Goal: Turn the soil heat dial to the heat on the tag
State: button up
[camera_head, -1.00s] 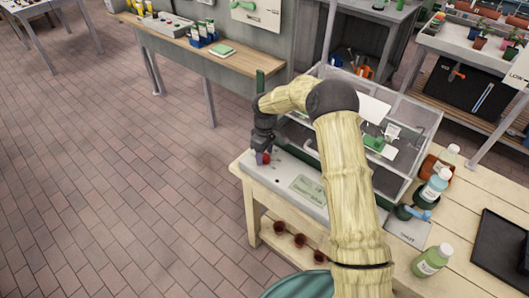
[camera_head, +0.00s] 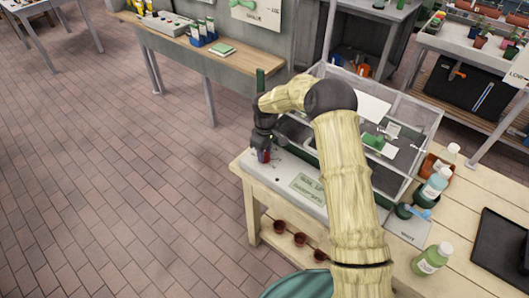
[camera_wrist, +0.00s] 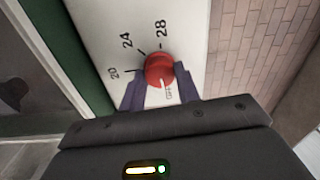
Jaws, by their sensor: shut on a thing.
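The soil heat dial is a red round knob (camera_wrist: 158,68) on a white panel (camera_wrist: 110,28), printed 20, 24, 28 and what looks like OFF. A white line on the knob points down at the OFF mark in the wrist view. My gripper (camera_wrist: 160,84) has its purple fingers on both sides of the knob and is shut on it. In the head view my gripper (camera_head: 263,154) is at the panel's left end and mostly hides the knob. A green label (camera_head: 306,187) is on the panel; its print is too small to read. I cannot tell which card is the tag.
A clear-walled propagator box (camera_head: 410,112) stands behind the panel on the wooden bench (camera_head: 470,210). Several bottles, one a green bottle (camera_head: 432,259), and a black tray (camera_head: 503,254) are at right. The brick floor at left is clear.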

jog(key=m, duration=0.5)
jog(key=shift+b, duration=0.4)
jog(key=m, duration=0.4)
jog(key=shift+m, duration=0.4)
jog(key=m, duration=0.4)
jog(key=shift+t, duration=0.3)
jog(key=m, duration=0.5)
jog(key=o, duration=1)
jog(key=shift+r, duration=0.1)
